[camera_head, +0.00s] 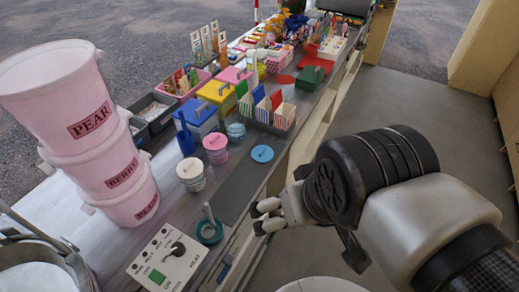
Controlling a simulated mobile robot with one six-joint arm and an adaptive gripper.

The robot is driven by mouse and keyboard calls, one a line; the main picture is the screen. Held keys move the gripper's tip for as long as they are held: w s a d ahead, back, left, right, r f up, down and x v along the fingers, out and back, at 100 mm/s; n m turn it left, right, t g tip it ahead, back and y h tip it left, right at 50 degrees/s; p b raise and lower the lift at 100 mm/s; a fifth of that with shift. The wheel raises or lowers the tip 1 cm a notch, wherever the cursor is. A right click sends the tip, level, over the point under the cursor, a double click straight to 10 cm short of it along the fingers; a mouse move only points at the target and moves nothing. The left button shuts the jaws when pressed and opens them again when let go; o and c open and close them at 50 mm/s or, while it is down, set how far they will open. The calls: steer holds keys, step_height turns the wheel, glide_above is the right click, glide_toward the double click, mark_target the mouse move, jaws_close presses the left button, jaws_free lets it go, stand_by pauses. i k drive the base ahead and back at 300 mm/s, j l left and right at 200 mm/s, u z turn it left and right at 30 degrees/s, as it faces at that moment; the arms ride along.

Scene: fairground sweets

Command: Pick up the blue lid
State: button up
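A flat, round blue lid (262,154) lies on the counter near its right edge, with nothing on top of it except a small mark or knob at its middle. My gripper (262,217) is below the lid in the picture, at the counter's right edge. Its pale fingertips point left and are apart, with nothing visible between them. The gripper does not touch the lid.
Tubs with a pink lid (215,142) and a cream lid (189,168) stand left of the lid. A teal ring-shaped item (209,232) and a switch box (168,262) are nearer. Stacked pink buckets (68,95) stand left. A striped-box rack (268,122) is behind.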

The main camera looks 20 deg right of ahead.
mark_target(262, 154)
steer(key=i+l+u, duration=0.15)
steer(key=i+l, duration=0.2)
steer(key=i+l+u, duration=0.15)
steer(key=i+l, duration=0.2)
steer(key=l, duration=0.15)
